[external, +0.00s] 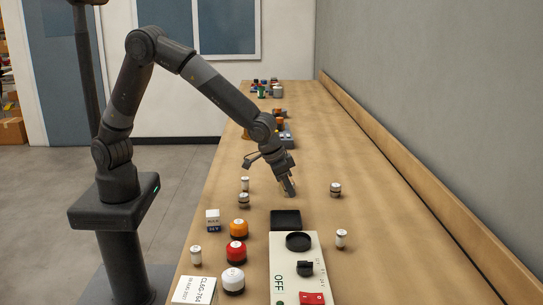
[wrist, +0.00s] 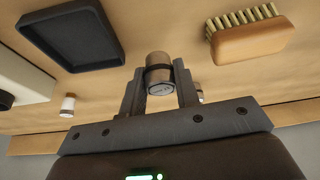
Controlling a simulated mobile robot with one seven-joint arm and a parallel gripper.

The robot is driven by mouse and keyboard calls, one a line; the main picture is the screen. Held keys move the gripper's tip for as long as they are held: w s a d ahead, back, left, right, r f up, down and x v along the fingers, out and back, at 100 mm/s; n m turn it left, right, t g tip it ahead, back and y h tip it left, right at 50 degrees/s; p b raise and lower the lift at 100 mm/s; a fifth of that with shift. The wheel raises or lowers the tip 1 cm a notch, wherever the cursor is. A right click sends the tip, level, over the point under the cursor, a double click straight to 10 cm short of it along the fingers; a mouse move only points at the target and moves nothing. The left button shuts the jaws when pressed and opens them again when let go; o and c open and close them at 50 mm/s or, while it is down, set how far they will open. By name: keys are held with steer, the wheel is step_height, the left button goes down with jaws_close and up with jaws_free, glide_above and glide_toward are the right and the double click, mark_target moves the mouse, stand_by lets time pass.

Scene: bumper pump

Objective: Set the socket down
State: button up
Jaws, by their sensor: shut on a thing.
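The socket (wrist: 158,75), a short metal cylinder with a dark band, sits between the two fingers of my gripper (wrist: 159,88) in the wrist view. The fingers are shut on its sides. In the external view my gripper (external: 289,188) is low over the bench, just beyond the black tray (external: 285,220). The tray also shows at the upper left of the wrist view (wrist: 112,56), apart from the socket and looking empty. The socket is too small to make out in the external view, and I cannot tell whether it touches the bench.
A wooden brush (wrist: 246,42) lies close on the other side of the socket. Small white-topped cylinders (external: 336,189) stand around. Orange (external: 239,229), red (external: 236,252) and white (external: 233,280) buttons and a switch panel (external: 285,255) are nearer the camera. The bench's right side (external: 385,225) is mostly clear.

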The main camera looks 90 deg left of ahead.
mark_target(287, 196)
steer(key=shift+f, duration=1.9)
steer(key=o, duration=1)
steer(key=shift+f, duration=0.15)
steer(key=shift+o, duration=0.2)
steer(key=a+v, duration=0.1)
steer(key=v, duration=1)
steer(key=s+a+r, duration=0.6)
steer(key=s+r, duration=0.1)
steer(key=r, duration=0.1)
steer(key=s+a+r, duration=0.1)
steer(key=s+a, duration=0.2)
steer(key=s, duration=0.5)
steer(key=s+a+r+m, duration=0.1)
steer(key=s+a+r, duration=0.1)
steer(key=s, duration=0.7)
steer(key=s+a+r+t, duration=0.1)
steer(key=s+a, duration=0.3)
steer(key=s, duration=0.4)
steer(key=shift+s+r+m+h, duration=0.2)
steer(key=shift+r+m+h, duration=0.1)
